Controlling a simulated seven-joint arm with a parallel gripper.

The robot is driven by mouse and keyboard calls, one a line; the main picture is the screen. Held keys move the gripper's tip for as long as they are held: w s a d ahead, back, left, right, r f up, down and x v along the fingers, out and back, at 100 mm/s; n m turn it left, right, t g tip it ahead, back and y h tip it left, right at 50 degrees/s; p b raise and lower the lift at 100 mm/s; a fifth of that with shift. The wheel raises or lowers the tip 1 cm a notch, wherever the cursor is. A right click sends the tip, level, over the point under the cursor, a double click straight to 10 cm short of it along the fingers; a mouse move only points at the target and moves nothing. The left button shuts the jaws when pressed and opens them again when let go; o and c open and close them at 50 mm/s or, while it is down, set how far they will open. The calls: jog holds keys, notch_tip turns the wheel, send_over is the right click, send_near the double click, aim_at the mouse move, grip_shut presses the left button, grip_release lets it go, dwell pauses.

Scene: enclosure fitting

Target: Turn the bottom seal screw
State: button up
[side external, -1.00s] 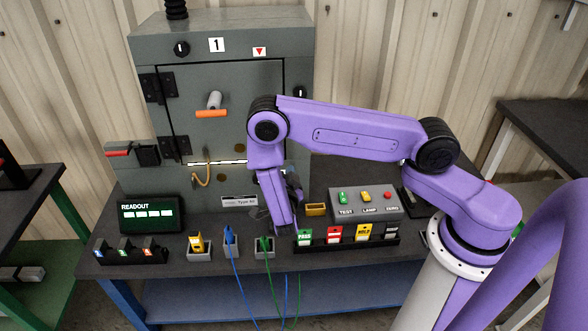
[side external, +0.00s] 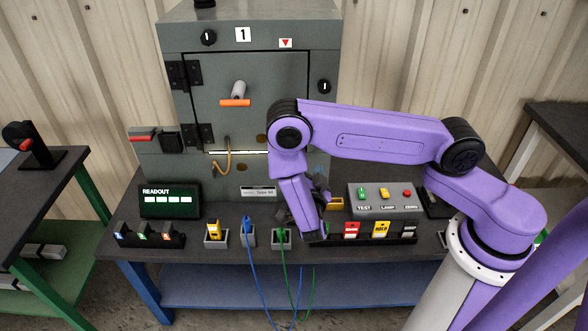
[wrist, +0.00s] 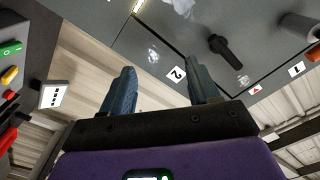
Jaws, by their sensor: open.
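The grey enclosure (side external: 185,105) stands at the back of the bench with its door shut. My gripper (side external: 320,195) is low in front of the enclosure's right side. In the wrist view its two fingers (wrist: 160,88) are apart with nothing between them.
A button box (side external: 384,198) and a card rack (side external: 400,238) stand close to my gripper. A readout (side external: 170,201) and plugs with blue (side external: 248,236) and green (side external: 281,240) cables line the bench front.

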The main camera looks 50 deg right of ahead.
jog(key=w+a+f+n, duration=0.1)
jog(key=a+f+n, duration=0.6)
jog(key=a+f, duration=0.45)
jog(key=x, duration=1.8)
jog(key=shift+f+n, duration=0.3)
jog(key=shift+f, duration=0.05)
jog(key=shift+d, duration=0.1)
jog(key=c, duration=1)
jog(key=shift+c, duration=0.2)
